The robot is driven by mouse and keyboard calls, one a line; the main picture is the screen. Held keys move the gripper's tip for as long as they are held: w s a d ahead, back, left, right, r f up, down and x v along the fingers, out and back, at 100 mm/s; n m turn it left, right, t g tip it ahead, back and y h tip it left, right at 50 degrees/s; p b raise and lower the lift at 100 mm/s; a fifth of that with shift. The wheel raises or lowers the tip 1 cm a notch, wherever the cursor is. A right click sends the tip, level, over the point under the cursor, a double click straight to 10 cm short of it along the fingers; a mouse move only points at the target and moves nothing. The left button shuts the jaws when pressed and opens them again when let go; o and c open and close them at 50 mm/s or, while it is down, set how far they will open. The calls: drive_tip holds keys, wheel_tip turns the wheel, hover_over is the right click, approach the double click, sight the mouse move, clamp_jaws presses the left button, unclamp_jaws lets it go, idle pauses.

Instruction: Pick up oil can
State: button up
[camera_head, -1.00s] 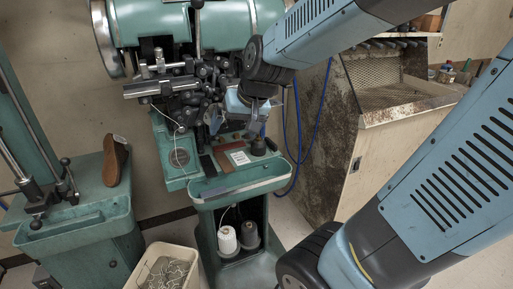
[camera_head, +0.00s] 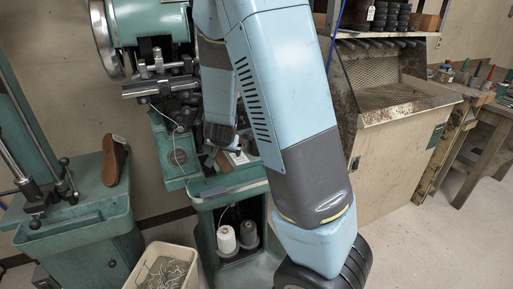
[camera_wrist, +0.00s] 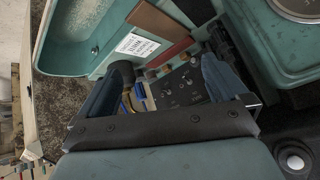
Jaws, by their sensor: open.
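A small dark round thing, which looks like the oil can (camera_wrist: 124,70), shows in the wrist view beside the tip of my left finger. It is partly hidden by that finger, so I cannot tell whether they touch. My gripper (camera_wrist: 165,72) is open, its two blue-grey fingers spread wide over the machine's green work shelf (camera_wrist: 58,56). Nothing is clearly held between them. In the head view my arm covers the can's spot, and my gripper is mostly hidden.
A white label card (camera_wrist: 137,45), a brown strip (camera_wrist: 158,20) and a reddish strip (camera_wrist: 170,52) lie near the can. The stitcher (camera_head: 160,85) stands behind the shelf. White thread cones (camera_head: 227,240) sit below, with a cream bin (camera_head: 160,268) in front.

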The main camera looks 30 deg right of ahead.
drive_tip(key=w+d+f+m+t+h, duration=0.1)
drive_tip(key=w+d+f+m+h, duration=0.15)
drive_tip(key=d+f+h, duration=0.2)
drive_tip(key=t+h, duration=0.3)
drive_tip(key=h, duration=0.4)
approach(254, 148)
drive_tip(key=x, duration=0.4)
drive_tip(key=shift+x, duration=3.7)
drive_tip(key=shift+c, duration=0.5)
drive_tip(key=c, duration=1)
drive_tip(key=shift+r, duration=0.1)
